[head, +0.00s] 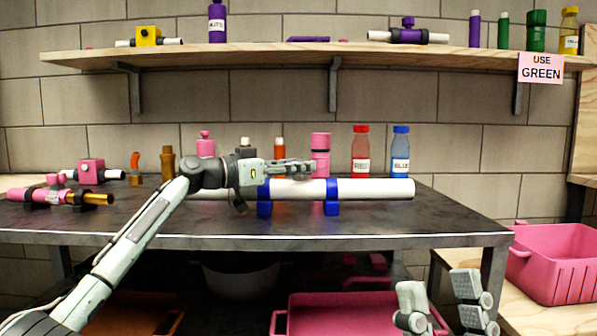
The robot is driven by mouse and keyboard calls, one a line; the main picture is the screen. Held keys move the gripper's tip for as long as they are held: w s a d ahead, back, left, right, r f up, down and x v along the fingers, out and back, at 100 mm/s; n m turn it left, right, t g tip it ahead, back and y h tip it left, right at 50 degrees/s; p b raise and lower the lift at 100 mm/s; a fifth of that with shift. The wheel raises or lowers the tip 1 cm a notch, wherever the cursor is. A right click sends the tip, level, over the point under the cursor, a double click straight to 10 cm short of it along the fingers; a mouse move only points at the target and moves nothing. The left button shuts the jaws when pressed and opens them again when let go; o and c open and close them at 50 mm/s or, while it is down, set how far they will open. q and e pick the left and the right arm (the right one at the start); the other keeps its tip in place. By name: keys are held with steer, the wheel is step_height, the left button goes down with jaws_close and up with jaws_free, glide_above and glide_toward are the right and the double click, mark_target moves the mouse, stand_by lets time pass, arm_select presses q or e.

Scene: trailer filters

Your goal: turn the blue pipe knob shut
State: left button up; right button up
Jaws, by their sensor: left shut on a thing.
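A white pipe (375,188) lies across the dark table, with a blue bracket (331,197) at its middle and another blue bracket (264,207) further left. My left gripper (300,168) reaches in from the left and lies just above the pipe, between the two brackets. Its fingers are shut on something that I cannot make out. No separate blue knob shows; the gripper covers part of the pipe's upper side. My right gripper (441,304) is low at the bottom right, in front of the table, with its fingers wide apart and empty.
Behind the pipe stand a pink container (320,155), a red bottle (361,150) and a blue bottle (400,150). Pink pipe parts (50,194) lie at the left. A shelf (300,52) runs above. The table's front right (450,222) is clear.

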arm_select(q)
steer(key=shift+m+g+h, duration=0.3)
steer(key=shift+m+g, duration=0.1)
steer(key=shift+g, duration=0.1)
steer(key=o, duration=1.2)
steer(key=shift+a, duration=0.1)
steer(key=v, duration=1.2)
